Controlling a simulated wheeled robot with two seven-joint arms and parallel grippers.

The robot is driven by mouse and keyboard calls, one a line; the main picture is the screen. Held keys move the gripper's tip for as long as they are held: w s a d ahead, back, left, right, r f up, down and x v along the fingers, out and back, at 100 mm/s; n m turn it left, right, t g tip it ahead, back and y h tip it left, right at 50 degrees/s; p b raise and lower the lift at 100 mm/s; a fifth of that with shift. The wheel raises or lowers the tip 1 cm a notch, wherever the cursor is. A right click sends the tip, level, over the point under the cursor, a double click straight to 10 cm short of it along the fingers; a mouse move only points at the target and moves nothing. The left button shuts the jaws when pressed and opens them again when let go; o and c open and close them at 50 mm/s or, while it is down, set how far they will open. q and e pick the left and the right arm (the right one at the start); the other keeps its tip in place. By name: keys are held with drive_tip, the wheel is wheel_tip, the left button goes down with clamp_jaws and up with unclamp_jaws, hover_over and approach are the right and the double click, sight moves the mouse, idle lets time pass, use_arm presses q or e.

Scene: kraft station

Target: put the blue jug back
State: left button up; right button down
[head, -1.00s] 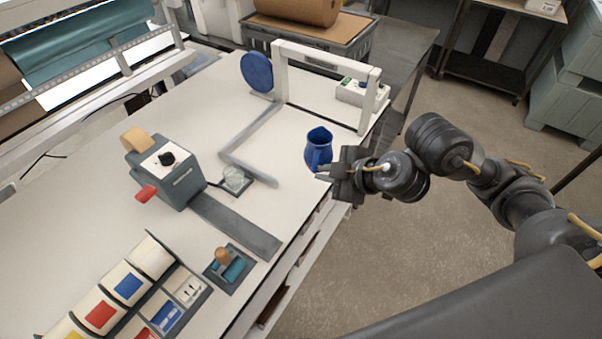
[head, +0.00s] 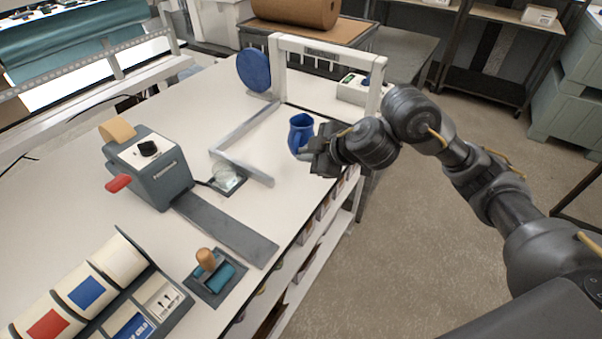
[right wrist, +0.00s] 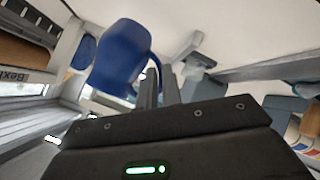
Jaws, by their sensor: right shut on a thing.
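The blue jug (head: 299,134) is roughly upright near the right edge of the white table, in front of the white arch. My right gripper (head: 314,150) is just right of the jug, shut on it at the handle side. In the right wrist view the jug (right wrist: 120,58) sits at the left of the closed fingers (right wrist: 160,88), its handle by the fingertips. The fingers partly hide the handle. I cannot tell whether the jug's base touches the table. My left gripper is not in view.
The white arch (head: 325,48) with a blue disc (head: 254,70) stands behind the jug, and a grey L-shaped bar (head: 240,170) lies left of it. A grey tape dispenser (head: 150,165) and a wooden-handled stamp (head: 206,260) stand further left and nearer.

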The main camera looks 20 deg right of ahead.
drive_tip(key=shift+w+a+f+b, duration=0.1)
drive_tip(key=shift+w+f+b, duration=0.25)
drive_tip(key=shift+w+f, duration=0.8)
drive_tip(key=f, duration=0.2)
drive_tip(key=f+b, duration=0.1)
drive_tip(key=shift+w+f, duration=0.2)
drive_tip(key=shift+f, duration=0.15)
drive_tip(key=c, duration=1.6)
unclamp_jaws()
drive_tip(key=shift+o, duration=0.2)
drive_tip(key=shift+s, duration=0.1)
